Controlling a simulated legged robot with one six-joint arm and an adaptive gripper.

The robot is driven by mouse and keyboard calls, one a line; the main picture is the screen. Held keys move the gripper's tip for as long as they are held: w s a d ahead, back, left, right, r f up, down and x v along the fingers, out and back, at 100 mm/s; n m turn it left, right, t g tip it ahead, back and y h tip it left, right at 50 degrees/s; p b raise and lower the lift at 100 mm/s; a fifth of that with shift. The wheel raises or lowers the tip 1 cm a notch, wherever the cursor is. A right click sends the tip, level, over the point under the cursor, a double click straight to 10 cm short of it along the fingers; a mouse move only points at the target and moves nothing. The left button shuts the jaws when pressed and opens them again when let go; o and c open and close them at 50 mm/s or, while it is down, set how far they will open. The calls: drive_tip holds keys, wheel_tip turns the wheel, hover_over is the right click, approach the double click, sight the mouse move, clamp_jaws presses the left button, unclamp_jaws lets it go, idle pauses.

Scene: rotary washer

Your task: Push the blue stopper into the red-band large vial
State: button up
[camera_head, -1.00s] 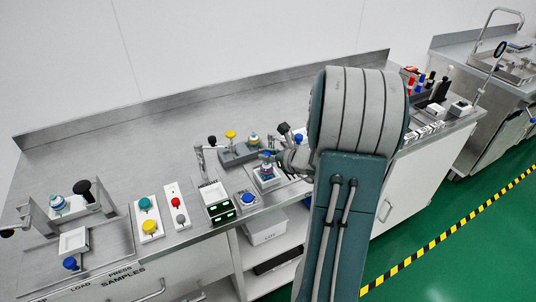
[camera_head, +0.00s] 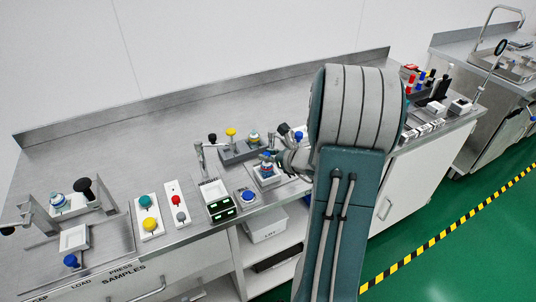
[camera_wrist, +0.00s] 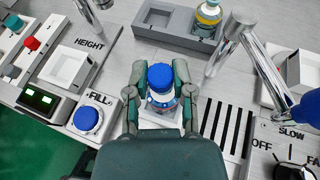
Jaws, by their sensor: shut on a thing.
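The blue stopper (camera_wrist: 161,77) is between the two fingers of my gripper (camera_wrist: 160,68) in the wrist view, and the gripper is shut on it. The large vial (camera_wrist: 163,101) is right below the stopper, standing in a pale square holder. Its band is mostly hidden by the stopper and fingers, with only a little red showing. In the head view the stopper (camera_head: 267,156) is over the vial (camera_head: 266,169), upright. I cannot tell how deep the stopper sits in the vial's mouth.
A grey rack (camera_wrist: 158,19) with a yellow-marked vial (camera_wrist: 208,17) stands behind. A metal post (camera_wrist: 230,42) rises at the right, close to my gripper. A blue FILL button (camera_wrist: 87,118) is on the left, and a speed dial (camera_wrist: 287,172) is at the lower right.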

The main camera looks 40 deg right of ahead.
drive_tip(key=shift+f, duration=0.15)
idle(0.4)
drive_tip(key=o, duration=0.8)
drive_tip(key=v, duration=1.2)
drive_tip(key=shift+f, duration=0.1)
